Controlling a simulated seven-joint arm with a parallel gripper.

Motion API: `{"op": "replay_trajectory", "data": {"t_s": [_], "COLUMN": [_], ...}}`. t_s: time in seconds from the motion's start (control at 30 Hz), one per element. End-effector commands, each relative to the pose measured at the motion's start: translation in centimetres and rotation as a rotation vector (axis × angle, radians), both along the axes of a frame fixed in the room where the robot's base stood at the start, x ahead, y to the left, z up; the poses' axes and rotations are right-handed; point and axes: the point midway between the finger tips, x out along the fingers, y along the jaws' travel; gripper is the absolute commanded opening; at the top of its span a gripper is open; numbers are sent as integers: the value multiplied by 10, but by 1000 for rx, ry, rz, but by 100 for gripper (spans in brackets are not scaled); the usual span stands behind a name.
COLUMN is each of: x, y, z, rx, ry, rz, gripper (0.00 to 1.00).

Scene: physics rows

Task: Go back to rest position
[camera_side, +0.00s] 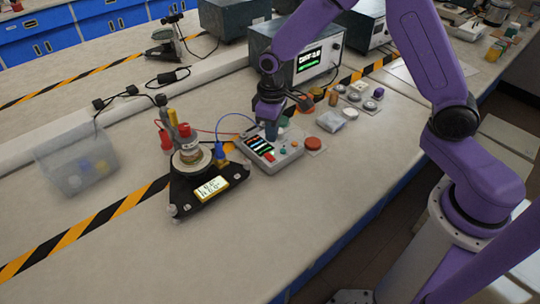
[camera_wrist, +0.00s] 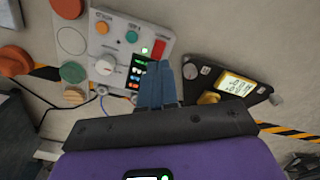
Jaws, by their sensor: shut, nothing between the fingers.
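The box also shows in the wrist view (camera_wrist: 112,29), with a white knob, a lit green spot and a red slider area near the fingertips. Whether the fingertips touch the box, I cannot tell.
A black triangular device (camera_side: 181,194) with a lit yellow display stands left of the box, wired to it. A clear bin (camera_side: 75,160) is at the left. A grey instrument (camera_side: 296,53) stands behind my gripper. Bare bench lies in front.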

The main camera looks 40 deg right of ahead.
Motion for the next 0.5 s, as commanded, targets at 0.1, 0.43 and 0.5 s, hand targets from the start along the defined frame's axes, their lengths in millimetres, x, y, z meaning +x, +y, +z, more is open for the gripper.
{"op": "replay_trajectory", "data": {"t_s": [0.1, 0.43, 0.5], "x": [0, -16, -32], "y": [0, 4, 7], "z": [0, 14, 27], "rx": [-1, 1, 3], "ry": [1, -3, -6], "rz": [0, 34, 67], "gripper": [0, 0, 0]}}
